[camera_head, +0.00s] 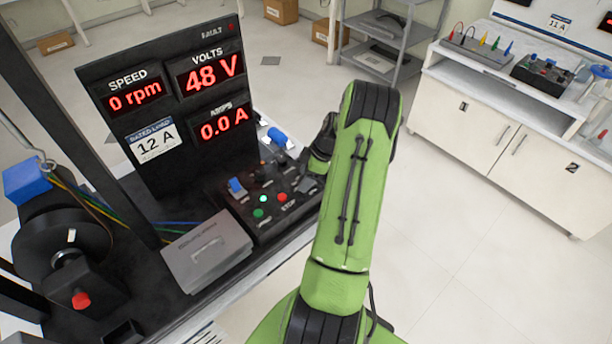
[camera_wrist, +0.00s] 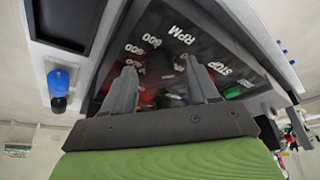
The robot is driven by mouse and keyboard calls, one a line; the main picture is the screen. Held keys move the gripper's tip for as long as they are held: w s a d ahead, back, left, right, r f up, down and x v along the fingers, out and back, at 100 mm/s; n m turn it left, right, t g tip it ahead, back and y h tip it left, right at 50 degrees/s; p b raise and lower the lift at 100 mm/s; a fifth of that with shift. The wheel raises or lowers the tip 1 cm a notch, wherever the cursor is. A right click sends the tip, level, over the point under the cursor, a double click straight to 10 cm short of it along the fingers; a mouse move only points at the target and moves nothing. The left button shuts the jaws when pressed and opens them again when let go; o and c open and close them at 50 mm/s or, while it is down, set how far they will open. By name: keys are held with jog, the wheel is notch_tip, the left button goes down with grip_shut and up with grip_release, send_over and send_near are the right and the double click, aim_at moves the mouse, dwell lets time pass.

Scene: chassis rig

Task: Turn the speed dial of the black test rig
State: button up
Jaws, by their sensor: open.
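The black test rig (camera_head: 150,75) stands at the left in the head view, with red readouts of 0 rpm, 48 V and 0.0 A. My gripper reaches the panel's right side, mostly hidden behind my arm. In the wrist view my gripper (camera_wrist: 159,64) is open, its two grey fingers over the panel's RPM scale (camera_wrist: 182,36). A dark shape shows between the fingers; I cannot clearly make out the dial or tell whether the fingers touch it.
A motor with a red button (camera_head: 81,299) and a blue block (camera_head: 28,178) stand at the far left. A white cabinet (camera_head: 500,135) with a second panel is at the right. The floor between is clear.

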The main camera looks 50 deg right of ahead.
jog(key=c, duration=1)
